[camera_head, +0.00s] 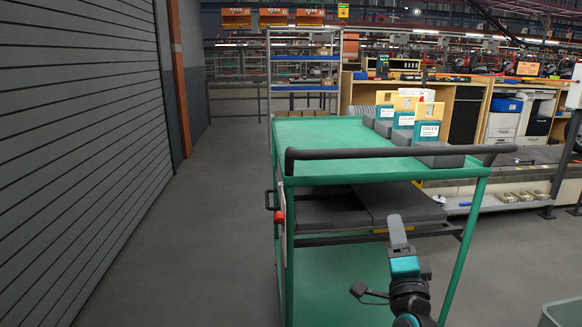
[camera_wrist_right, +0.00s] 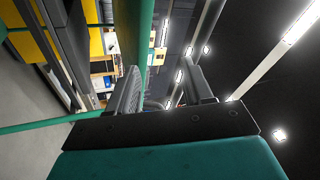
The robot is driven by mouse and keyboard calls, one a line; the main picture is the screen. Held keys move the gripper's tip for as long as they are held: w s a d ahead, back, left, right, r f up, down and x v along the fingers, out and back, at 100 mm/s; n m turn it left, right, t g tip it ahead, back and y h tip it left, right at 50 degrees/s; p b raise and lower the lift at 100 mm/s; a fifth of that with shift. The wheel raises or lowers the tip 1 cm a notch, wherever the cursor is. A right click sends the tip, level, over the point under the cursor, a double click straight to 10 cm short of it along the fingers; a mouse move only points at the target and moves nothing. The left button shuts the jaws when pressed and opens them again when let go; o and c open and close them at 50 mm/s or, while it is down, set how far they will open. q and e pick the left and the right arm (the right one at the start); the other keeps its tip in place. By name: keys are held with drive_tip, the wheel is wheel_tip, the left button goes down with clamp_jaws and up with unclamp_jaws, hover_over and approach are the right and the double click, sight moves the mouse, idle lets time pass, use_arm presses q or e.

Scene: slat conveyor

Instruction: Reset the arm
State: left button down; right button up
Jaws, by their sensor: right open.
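My right gripper (camera_head: 396,222) points upward in front of the green cart (camera_head: 325,134), at the height of its dark lower shelf. In the right wrist view its two fingers (camera_wrist_right: 161,82) stand apart with nothing between them. A green post of the cart passes behind the fingers there. My left gripper is not in view.
The cart has a dark handle bar (camera_head: 390,153) along its near edge, above my right gripper. A grey shutter wall (camera_head: 80,130) is at left, with clear floor (camera_head: 190,230) between. A grey-green bin (camera_head: 562,312) is at lower right.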

drive_tip(key=s+a+f+n+g+y, duration=0.2)
drive_tip(key=s+a+f+n+g, duration=0.15)
drive_tip(key=s+f+n, duration=0.4)
drive_tip(key=s+a+f+n+g+y, duration=0.2)
drive_tip(key=s+f+n+g, duration=0.25)
drive_tip(key=s+f, duration=0.5)
drive_tip(key=s+a+f+n+g+y, duration=0.25)
drive_tip(key=s+f+n, duration=0.4)
drive_tip(key=s, duration=0.45)
use_arm(q)
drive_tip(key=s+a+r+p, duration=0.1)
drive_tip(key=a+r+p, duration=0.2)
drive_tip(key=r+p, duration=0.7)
drive_tip(key=p, duration=0.4)
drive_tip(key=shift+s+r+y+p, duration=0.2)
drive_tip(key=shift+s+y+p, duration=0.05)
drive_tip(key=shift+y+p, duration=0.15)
use_arm(e)
wheel_tip(320, 180, up, 11)
drive_tip(key=s+d+h, duration=0.1)
drive_tip(key=d, duration=0.1)
drive_tip(key=shift+d+f+g+h, duration=0.15)
drive_tip(key=shift+d+g+h, duration=0.05)
drive_tip(key=shift+g+h, duration=0.15)
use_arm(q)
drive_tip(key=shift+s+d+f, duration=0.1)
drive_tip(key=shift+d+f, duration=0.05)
